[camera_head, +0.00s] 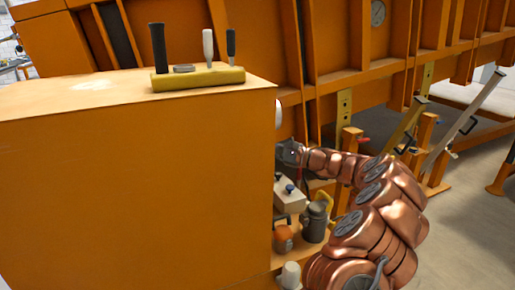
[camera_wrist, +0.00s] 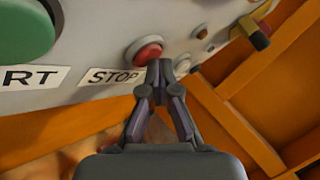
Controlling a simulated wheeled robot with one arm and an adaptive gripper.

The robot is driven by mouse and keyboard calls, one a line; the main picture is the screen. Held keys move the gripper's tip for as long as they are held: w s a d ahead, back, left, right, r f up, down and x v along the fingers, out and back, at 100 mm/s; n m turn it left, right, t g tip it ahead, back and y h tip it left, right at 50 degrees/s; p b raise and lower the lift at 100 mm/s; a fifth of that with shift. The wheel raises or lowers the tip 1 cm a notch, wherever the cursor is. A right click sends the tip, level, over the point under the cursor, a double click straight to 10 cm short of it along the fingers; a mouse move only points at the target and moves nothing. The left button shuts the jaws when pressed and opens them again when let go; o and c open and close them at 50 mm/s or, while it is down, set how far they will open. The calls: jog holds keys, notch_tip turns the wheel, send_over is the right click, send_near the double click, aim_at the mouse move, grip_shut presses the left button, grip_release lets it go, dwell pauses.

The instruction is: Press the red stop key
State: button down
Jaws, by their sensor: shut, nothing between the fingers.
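The red stop key (camera_wrist: 148,54) is a round red button in a pale ring on a grey panel (camera_wrist: 95,50). A white label reading STOP (camera_wrist: 112,76) is beside it at lower left. My gripper (camera_wrist: 160,66) is shut and empty, its fingertips at the right edge of the red key in the wrist view. I cannot tell whether they touch it. In the head view my copper arm reaches in behind the right side of the orange cabinet. The key and fingertips are hidden there.
A large green button (camera_wrist: 22,32) is at the panel's left, above a label ending in RT. Small knobs are right of the stop key. In the head view a shelf with a grey jug (camera_head: 315,222) lies beside my arm. Levers (camera_head: 468,118) stand at right.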

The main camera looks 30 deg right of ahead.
jog(key=shift+d+p, duration=0.45)
jog(key=shift+d, duration=0.45)
jog(key=shift+s+d+p, duration=0.15)
jog(key=shift+d+p, duration=0.5)
jog(key=shift+d, duration=0.6)
jog(key=shift+s+d+p, duration=0.15)
jog(key=shift+d+p, duration=0.5)
jog(key=shift+d, duration=0.6)
